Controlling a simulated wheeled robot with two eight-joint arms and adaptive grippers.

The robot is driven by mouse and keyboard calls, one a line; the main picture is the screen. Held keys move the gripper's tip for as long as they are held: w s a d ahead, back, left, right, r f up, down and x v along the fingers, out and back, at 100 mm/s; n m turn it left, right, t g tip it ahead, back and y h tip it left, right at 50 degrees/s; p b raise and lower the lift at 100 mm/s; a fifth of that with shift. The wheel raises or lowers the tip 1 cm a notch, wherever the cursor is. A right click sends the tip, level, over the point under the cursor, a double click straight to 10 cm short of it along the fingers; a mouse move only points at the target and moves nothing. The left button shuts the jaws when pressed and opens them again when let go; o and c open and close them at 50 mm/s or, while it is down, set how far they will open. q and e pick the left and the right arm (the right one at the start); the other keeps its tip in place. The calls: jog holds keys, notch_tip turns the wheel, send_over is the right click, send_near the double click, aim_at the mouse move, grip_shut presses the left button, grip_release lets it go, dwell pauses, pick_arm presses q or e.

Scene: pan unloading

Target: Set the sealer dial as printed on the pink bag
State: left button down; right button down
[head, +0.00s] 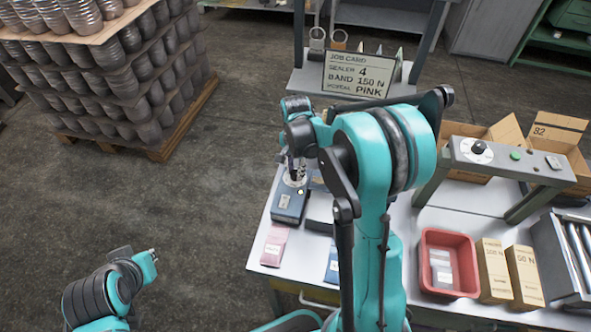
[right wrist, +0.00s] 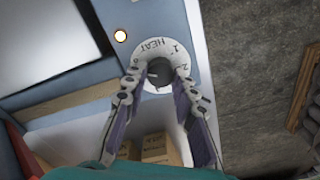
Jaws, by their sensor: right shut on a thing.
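The sealer (head: 288,207) is a blue unit at the table's left edge. Its round white dial plate (right wrist: 149,52) reads HEAT with numbers around it, and a black knob (right wrist: 159,73) sits in the middle. A small pale mark shows on the knob's left side in the wrist view; the number it points at is unclear. My right gripper (right wrist: 158,80) has its fingers on either side of the knob and is shut on it; it also shows in the head view (head: 295,180). The pink bag (head: 274,246) lies in front of the sealer, its print too small to read.
A job card (head: 357,75) behind the table reads SEALER 4, BAND 150 N, PORTAL PINK. A red bin (head: 428,260), small boxes (head: 493,270) and a grey portal (head: 500,160) with a dial stand right. A blue bag (head: 333,265) lies near the front edge.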

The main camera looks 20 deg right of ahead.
jog(key=n, duration=0.5)
jog(key=shift+b, duration=0.4)
jog(key=n, duration=0.4)
jog(key=shift+w+n, duration=0.1)
jog(key=shift+n, duration=0.2)
jog(key=n+b, duration=0.1)
jog(key=n, duration=0.3)
jog(key=shift+a, duration=0.1)
jog(key=shift+n, duration=2.5)
jog(key=c, duration=1.2)
grip_release()
